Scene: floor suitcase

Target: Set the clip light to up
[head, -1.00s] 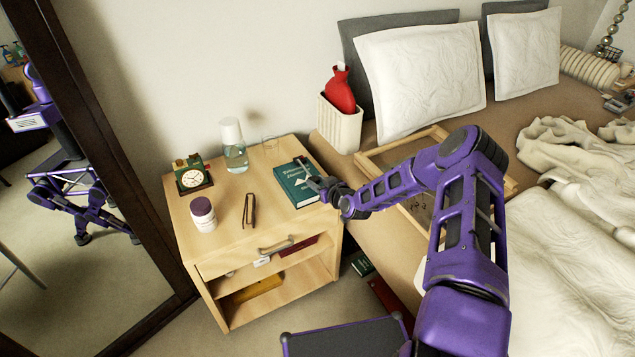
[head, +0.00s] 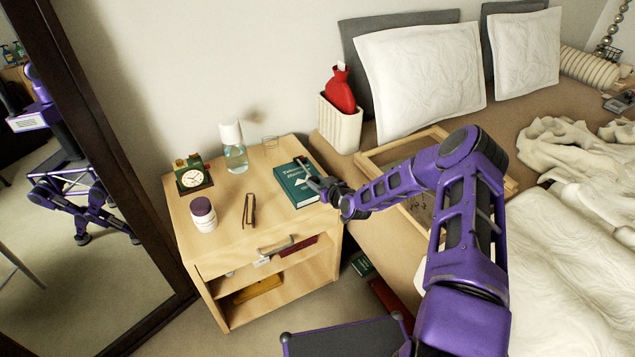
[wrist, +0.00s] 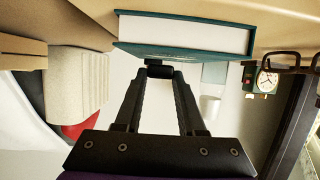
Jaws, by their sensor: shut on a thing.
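A teal book (head: 295,185) lies on the right side of the nightstand top. A small dark piece (head: 303,163), which looks like part of the clip light, shows at its far right edge. My gripper (head: 318,184) is at the book's right edge. In the wrist view, the book (wrist: 185,35) is at the top, with a small black block, likely the clip light (wrist: 155,71), against it. The fingertips of my gripper (wrist: 159,78) are closed at this block. Much of the light is hidden, and I cannot tell its exact tilt.
The nightstand top (head: 225,235) also holds a clock (head: 192,178), a carafe (head: 234,150), a jar (head: 203,214) and glasses (head: 249,210). A white bin (head: 340,125) with a red hot-water bottle (head: 340,88) and a wooden tray (head: 380,155) are on the bed. A mirror (head: 110,200) stands left.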

